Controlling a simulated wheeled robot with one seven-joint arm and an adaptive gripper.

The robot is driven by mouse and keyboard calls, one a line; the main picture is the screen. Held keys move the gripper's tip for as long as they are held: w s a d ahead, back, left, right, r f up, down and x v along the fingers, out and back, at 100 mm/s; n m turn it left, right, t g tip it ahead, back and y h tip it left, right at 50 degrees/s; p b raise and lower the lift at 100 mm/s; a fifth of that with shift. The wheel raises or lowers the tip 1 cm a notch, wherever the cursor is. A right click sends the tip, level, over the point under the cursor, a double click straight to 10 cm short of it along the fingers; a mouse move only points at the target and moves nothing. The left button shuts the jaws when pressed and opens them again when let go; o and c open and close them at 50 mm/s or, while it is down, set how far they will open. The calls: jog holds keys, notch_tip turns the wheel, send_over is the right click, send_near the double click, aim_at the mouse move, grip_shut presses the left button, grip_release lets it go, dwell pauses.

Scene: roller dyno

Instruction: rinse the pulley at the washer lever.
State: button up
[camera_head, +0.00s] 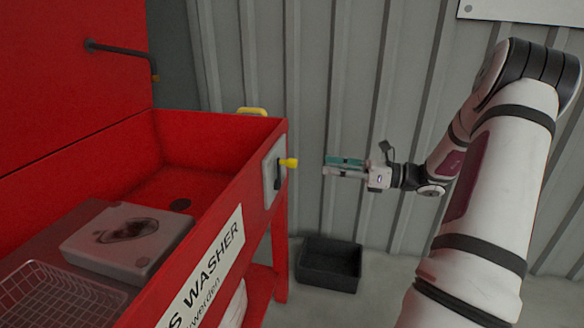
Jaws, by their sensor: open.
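The red washer (235,178) fills the left side, with an open basin. Its lever (289,162) has a yellow tip and sits on a grey plate (272,172) on the front wall. My gripper (327,166) is to the right of the lever, fingers pointing left towards it, apart from it with a small gap in the picture. It is open, and I see nothing held in it. I cannot make out a pulley. A grey block (125,240) with a dark stained patch lies on the washer's work surface; what the patch is cannot be told.
A dark spout (122,50) juts from the back panel above the basin, which has a drain (180,204). A yellow object (252,112) sits on the far rim. A wire basket (55,300) is at lower left. A black bin (329,264) stands on the floor by the corrugated wall.

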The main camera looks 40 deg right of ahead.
aim_at(293, 163)
jog(key=b+x, duration=0.2)
jog(key=x, duration=0.9)
grip_shut()
